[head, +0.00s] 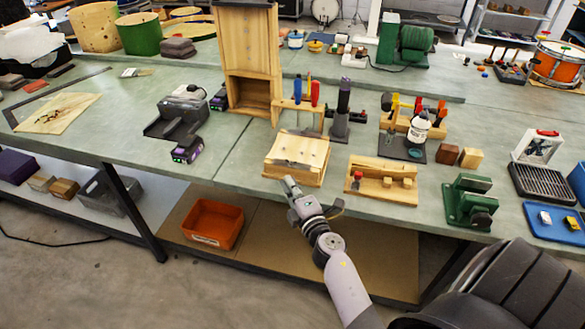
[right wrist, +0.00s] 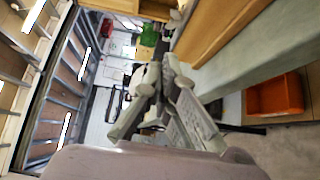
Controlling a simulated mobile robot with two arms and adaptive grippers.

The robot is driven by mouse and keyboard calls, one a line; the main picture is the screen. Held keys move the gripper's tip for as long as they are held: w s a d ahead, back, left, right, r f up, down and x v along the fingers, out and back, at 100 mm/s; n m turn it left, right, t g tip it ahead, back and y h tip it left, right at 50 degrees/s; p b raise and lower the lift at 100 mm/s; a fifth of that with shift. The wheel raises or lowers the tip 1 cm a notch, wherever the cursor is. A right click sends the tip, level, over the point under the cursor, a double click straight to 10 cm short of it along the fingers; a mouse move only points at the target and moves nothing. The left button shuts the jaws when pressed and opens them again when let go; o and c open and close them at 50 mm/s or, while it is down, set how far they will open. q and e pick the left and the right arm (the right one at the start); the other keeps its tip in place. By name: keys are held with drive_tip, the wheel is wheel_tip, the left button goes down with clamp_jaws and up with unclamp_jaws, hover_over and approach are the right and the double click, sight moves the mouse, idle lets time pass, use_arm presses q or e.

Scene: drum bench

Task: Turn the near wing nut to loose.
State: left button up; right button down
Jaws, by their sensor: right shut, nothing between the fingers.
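I cannot make out the near wing nut for certain. A pale wooden block (head: 312,150) with small dark and grey fittings on its top sits near the bench's front edge; the fittings are too small to identify. My right gripper (head: 291,183) is at the block's near side, by the bench's front edge. In the right wrist view its fingers (right wrist: 168,72) are together and hold nothing. A pale wooden surface (right wrist: 215,35) shows beside the fingers there; I cannot tell whether they touch it. My left gripper is not in view.
A wooden board with a red knob (head: 357,175) and a green vise-like device (head: 470,203) stand to the right. A tall wooden cabinet (head: 248,55) stands behind. An orange bin (head: 212,222) is on the shelf below. The bench top (head: 235,165) left of the block is clear.

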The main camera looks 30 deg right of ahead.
sight(295, 168)
drive_tip(key=w+d, duration=0.2)
drive_tip(key=w, duration=0.1)
drive_tip(key=shift+w+d, duration=0.2)
drive_tip(key=shift+w, duration=0.1)
drive_tip(key=shift+w+d, duration=0.35)
drive_tip(key=shift+d, duration=0.25)
drive_tip(key=shift+w+d+n+y, duration=0.1)
drive_tip(key=shift+d+n+y, duration=0.55)
drive_tip(key=shift+y, duration=0.45)
drive_tip(key=shift+d+r+n+y, duration=0.1)
drive_tip(key=shift+r+n+y, duration=0.05)
drive_tip(key=shift+n+y, duration=0.6)
drive_tip(key=shift+r, duration=0.15)
